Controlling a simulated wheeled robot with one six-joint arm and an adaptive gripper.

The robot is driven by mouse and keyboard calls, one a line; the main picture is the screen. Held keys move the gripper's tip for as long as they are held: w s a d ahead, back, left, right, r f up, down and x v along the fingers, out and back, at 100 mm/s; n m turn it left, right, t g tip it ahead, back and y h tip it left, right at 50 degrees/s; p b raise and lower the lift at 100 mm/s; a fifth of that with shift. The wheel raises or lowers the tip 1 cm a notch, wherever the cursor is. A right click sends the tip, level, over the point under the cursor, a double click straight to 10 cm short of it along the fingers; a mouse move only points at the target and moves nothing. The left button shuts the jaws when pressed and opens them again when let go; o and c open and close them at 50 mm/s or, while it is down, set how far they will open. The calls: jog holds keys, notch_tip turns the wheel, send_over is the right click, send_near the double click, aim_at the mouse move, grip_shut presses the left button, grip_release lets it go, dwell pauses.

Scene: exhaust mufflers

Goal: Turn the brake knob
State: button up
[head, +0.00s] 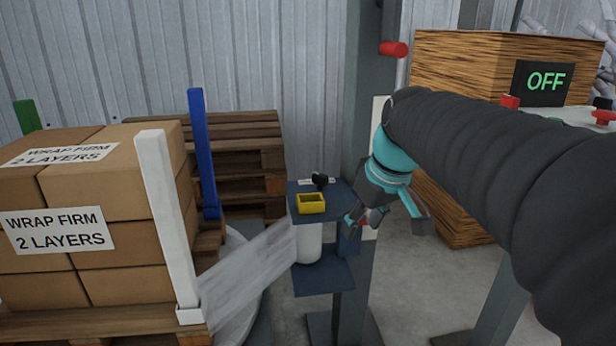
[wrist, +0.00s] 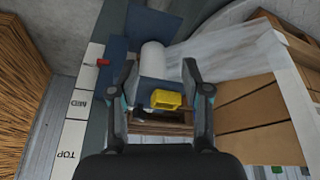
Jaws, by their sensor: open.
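A small black knob (head: 320,180) stands on top of the blue film carriage (head: 335,197) in the head view, beside a small white label. I take it to be the brake knob. A yellow open-topped box (head: 311,204) sits in front of it and also shows in the wrist view (wrist: 166,99). My gripper (head: 386,218) is open and empty, to the right of the carriage and apart from the knob. In the wrist view its fingers (wrist: 160,68) spread on either side of the carriage and film roll. The knob is hard to make out there.
A white film roll (head: 308,243) hangs under the carriage, its film (head: 245,268) stretched to the wrapped boxes (head: 85,215). A grey mast with a marked white strip (wrist: 77,105) and red pointer (wrist: 103,62) stands close by. A wooden crate (head: 450,200) is behind my arm.

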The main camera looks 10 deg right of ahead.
aim_at(321, 175)
jog(key=w+d+n+y+b, duration=0.1)
jog(key=w+d+n, duration=0.15)
jog(key=w, duration=0.55)
jog(key=w+d+n+y, duration=0.15)
jog(key=w+d, duration=0.25)
jog(key=w, duration=0.4)
jog(key=shift+n+g+h, duration=0.25)
jog(key=shift+n+g, duration=0.15)
jog(key=w+a, duration=0.5)
jog(key=w+a+r+p, duration=0.1)
jog(key=w+a, duration=0.2)
jog(key=shift+a, duration=0.2)
jog(key=shift+x, duration=1.55)
jog(key=shift+s, duration=0.1)
jog(key=shift+d, duration=0.1)
grip_shut()
jog(key=shift+d, duration=0.15)
